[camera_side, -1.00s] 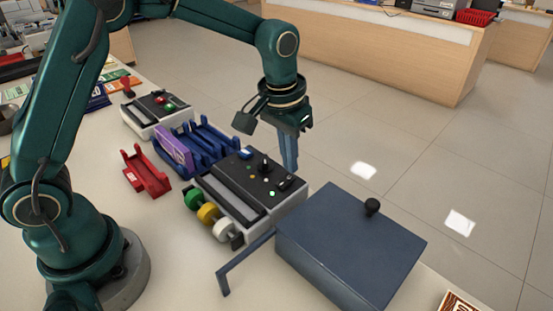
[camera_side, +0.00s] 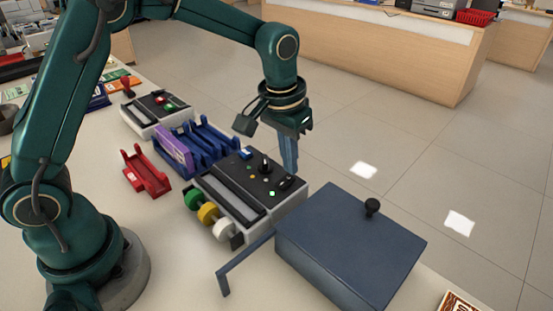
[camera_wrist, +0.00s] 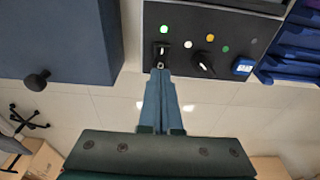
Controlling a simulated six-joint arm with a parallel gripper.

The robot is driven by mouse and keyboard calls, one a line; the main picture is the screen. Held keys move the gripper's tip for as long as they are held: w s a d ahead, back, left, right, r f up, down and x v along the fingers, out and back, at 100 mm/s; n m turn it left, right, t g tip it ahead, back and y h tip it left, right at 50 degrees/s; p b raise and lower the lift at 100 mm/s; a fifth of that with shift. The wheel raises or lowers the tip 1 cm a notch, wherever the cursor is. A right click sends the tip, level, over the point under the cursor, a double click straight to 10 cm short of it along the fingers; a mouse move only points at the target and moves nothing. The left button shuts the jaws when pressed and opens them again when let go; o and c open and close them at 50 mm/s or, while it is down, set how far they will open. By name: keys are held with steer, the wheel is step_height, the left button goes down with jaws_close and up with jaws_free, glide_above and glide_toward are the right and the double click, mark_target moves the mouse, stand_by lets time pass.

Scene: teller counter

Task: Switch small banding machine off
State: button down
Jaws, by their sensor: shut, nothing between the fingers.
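The banding machine (camera_side: 218,204) is a light grey box with a black control panel and green, yellow and white rolls on its near side. In the wrist view its panel (camera_wrist: 185,20) carries a black switch (camera_wrist: 162,51) with a white mark, a black knob (camera_wrist: 203,61), a blue button (camera_wrist: 243,66) and several small lights, one of them lit green. My gripper (camera_side: 291,168) is shut and empty at the panel's far edge. In the wrist view its fingertips (camera_wrist: 160,71) are just below the switch; I cannot tell whether they touch it.
A dark blue lidded box (camera_side: 345,235) with a black knob stands close to the right of the machine. A blue rack (camera_side: 205,145) stands close on its left, with a red holder (camera_side: 146,172) nearby. Another machine (camera_side: 150,122) with red and green buttons is farther left.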

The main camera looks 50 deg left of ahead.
mark_target(289, 177)
steer(key=shift+f, duration=0.7)
stand_by(0.3)
steer(key=shift+r, duration=3.5)
